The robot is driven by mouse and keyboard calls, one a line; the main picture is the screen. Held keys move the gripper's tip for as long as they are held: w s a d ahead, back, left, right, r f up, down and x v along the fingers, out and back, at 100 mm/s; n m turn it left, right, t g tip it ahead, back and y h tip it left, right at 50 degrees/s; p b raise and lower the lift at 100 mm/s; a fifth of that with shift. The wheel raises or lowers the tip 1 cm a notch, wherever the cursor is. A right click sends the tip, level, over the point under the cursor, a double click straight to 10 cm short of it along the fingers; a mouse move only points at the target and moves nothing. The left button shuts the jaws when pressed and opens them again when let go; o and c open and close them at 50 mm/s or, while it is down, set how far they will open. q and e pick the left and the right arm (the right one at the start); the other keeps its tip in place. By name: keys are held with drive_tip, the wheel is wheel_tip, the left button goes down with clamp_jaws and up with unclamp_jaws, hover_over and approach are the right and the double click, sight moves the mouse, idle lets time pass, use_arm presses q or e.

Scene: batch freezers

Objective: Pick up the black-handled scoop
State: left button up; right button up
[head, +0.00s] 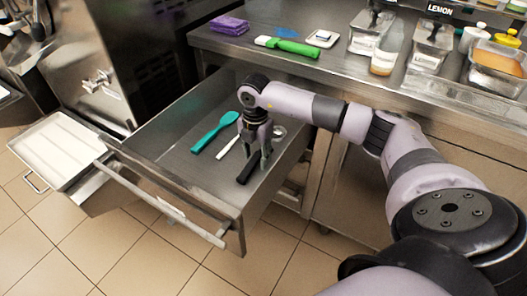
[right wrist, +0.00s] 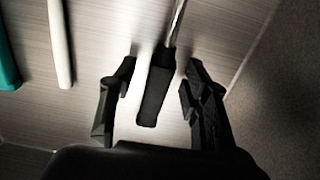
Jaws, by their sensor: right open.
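The black-handled scoop lies in the open drawer; its black handle (head: 248,167) shows in the head view, below my right gripper (head: 255,150). The scoop's metal end (head: 279,131) shows just right of the gripper. In the right wrist view, the handle (right wrist: 155,95) stands between the two spread fingers of my right gripper (right wrist: 160,95), with a gap on each side. The metal shaft (right wrist: 176,22) runs up from the handle. The gripper is open and points down into the drawer. My left gripper is not in view.
A teal spoon (head: 214,132) and a white-handled utensil (head: 227,147) lie left of the scoop. The drawer's front wall (head: 170,190) and side walls surround them. The counter (head: 340,62) above holds a green-handled tool (head: 287,46), purple cloths (head: 229,25) and metal containers.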

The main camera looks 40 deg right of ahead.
drive_tip(key=shift+c, duration=0.5)
clamp_jaws()
drive_tip(key=shift+r, duration=0.1)
